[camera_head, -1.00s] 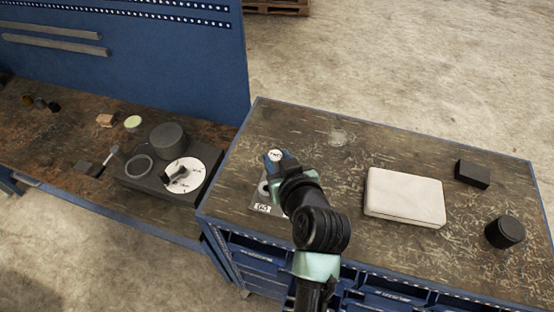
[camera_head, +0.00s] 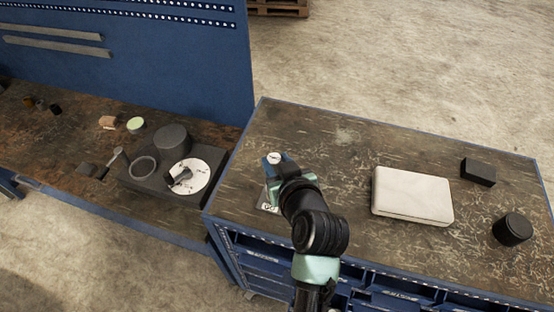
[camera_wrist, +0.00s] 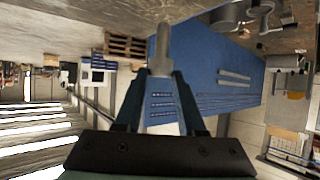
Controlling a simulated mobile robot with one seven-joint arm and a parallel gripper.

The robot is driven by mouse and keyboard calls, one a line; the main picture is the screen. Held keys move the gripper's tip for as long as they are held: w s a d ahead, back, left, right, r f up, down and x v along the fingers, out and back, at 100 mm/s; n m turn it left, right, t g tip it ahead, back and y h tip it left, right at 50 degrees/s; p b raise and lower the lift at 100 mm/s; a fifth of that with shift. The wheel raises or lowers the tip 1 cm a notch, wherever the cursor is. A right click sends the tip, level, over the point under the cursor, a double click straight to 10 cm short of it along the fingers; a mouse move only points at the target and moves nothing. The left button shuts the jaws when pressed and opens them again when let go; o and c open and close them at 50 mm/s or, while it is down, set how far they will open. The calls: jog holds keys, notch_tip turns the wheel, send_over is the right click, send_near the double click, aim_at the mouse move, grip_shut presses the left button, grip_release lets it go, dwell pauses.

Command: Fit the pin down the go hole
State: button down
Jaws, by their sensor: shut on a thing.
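My gripper (camera_head: 275,164) is over the left part of the near table. In the wrist view my gripper (camera_wrist: 161,78) has its two fingers closed in on a grey pin (camera_wrist: 163,42), whose shaft sticks out past the fingertips. In the head view a pale round face with dark marks, seemingly the pin's end (camera_head: 274,157), shows at the fingertips. A grey gauge plate (camera_head: 262,200) with a white label lies on the table, mostly hidden under my arm. Its holes are not clearly visible, and I cannot tell the gap between pin and plate.
A white case (camera_head: 412,195), a black block (camera_head: 478,171) and a black cylinder (camera_head: 512,229) stand to the right on the table. The left bench holds a dark base with a white dial (camera_head: 190,178). The table's back middle is clear.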

jog(key=shift+f+b, duration=1.6)
jog(key=shift+f, duration=0.6)
jog(key=shift+f+b, duration=1.7)
jog(key=shift+f, duration=0.4)
jog(key=shift+c, duration=2.1)
grip_release()
jog(key=b+v, duration=0.3)
jog(key=v, duration=1)
